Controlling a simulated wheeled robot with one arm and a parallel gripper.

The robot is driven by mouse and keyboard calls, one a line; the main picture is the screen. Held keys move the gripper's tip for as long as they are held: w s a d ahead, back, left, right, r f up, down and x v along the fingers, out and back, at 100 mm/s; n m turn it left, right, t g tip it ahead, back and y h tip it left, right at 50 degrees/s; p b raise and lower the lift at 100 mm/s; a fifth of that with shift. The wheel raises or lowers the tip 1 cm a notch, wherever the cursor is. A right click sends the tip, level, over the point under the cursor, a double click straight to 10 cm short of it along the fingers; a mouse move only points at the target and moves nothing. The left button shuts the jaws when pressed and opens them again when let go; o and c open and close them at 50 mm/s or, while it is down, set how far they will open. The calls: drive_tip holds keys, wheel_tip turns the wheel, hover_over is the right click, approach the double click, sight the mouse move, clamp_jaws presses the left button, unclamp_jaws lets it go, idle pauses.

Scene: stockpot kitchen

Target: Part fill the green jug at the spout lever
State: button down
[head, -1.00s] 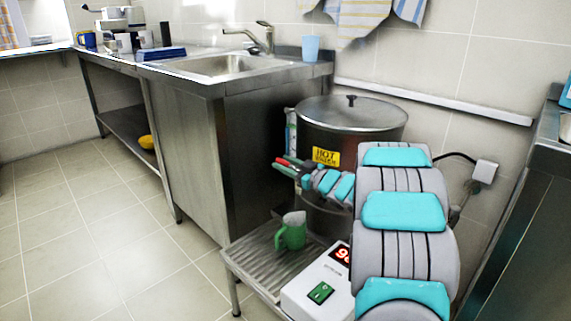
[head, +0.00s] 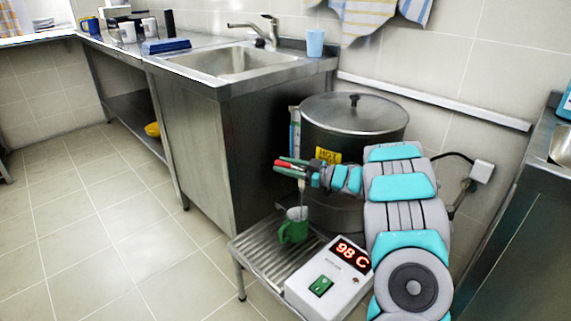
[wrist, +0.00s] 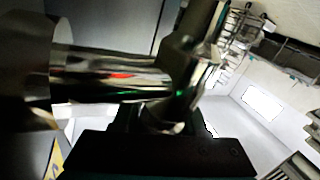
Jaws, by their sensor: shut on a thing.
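The green jug (head: 293,230) stands upright on the ribbed drip tray (head: 262,250), below the front of the steel stockpot (head: 340,127). My gripper (head: 284,164) is at the pot's front, above the jug, with red and green showing at its fingers. It is shut on the spout lever, which it mostly hides in the head view. In the wrist view a shiny metal spout (wrist: 110,78) fills the left and middle, close to the gripper. I cannot tell whether water is running or how full the jug is.
A white control box (head: 328,279) reading 98 C with a green switch stands right of the tray. A yellow label (head: 328,155) is on the pot. A steel sink counter (head: 195,150) stands behind left. A steel cabinet (head: 525,220) is at right. The floor at left is clear.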

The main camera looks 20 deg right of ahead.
drive_tip(key=shift+d+r, duration=0.1)
drive_tip(key=shift+d, duration=0.05)
drive_tip(key=c, duration=0.8)
unclamp_jaws()
drive_tip(key=shift+o, duration=0.2)
drive_tip(key=shift+s, duration=0.1)
drive_tip(key=v, duration=0.7)
drive_tip(key=shift+s+d+b, duration=0.25)
drive_tip(key=shift+b, duration=0.15)
